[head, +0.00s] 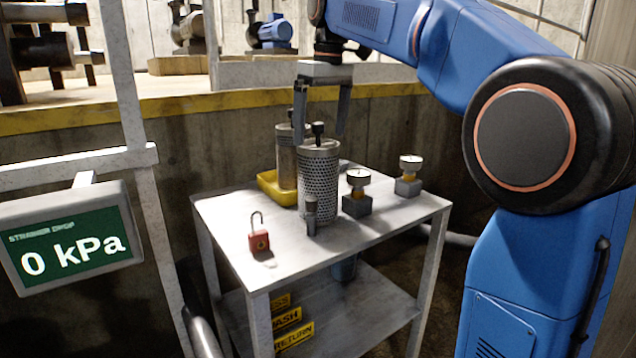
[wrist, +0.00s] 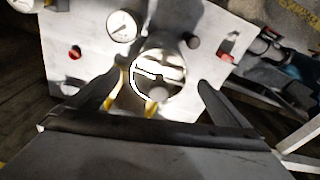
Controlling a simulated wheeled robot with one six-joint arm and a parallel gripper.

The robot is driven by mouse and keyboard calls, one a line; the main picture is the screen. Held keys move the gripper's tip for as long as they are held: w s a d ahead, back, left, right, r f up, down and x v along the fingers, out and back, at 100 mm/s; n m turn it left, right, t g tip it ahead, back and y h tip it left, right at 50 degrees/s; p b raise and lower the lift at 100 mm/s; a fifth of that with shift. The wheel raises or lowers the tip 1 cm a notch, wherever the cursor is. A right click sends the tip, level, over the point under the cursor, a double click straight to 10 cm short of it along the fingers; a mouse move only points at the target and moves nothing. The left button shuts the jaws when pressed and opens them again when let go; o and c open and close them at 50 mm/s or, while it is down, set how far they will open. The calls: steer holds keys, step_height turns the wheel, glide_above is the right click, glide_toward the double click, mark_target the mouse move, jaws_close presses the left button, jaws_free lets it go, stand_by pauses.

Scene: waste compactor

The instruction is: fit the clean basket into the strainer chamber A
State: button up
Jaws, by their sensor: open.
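A grey perforated basket (head: 319,185) with a dark knob on top stands upright on the metal cart; its visible holes look clear. A second basket-like cylinder (head: 287,165) stands behind it in a yellow tray (head: 268,188), partly hidden. No label shows which one is clean. My gripper (head: 320,138) points down, open and empty, its fingers around the space above the front basket's top. In the wrist view a round bright basket top (wrist: 160,72) lies between and beyond the fingers. I cannot identify strainer chamber A in either view.
The cart top (head: 345,240) also holds a red padlock (head: 259,238), a small metal fitting (head: 311,215) and two gauges (head: 357,190) (head: 410,172). A display (head: 70,240) reads 0 kPa at left. A yellow-edged concrete wall (head: 180,105) runs behind. The cart's front right is clear.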

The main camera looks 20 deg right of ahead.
mark_target(318, 144)
steer(key=shift+w+a+f, duration=0.1)
steer(key=shift+w+f, duration=0.05)
steer(key=shift+f, duration=0.8)
steer(key=shift+w+a+f, duration=0.1)
steer(key=shift+w+f, duration=0.1)
steer(key=shift+f, duration=0.75)
steer(key=shift+w+a+f, duration=0.1)
steer(key=shift+w+f, duration=0.05)
steer(key=shift+f, duration=0.8)
steer(key=c, duration=2.1)
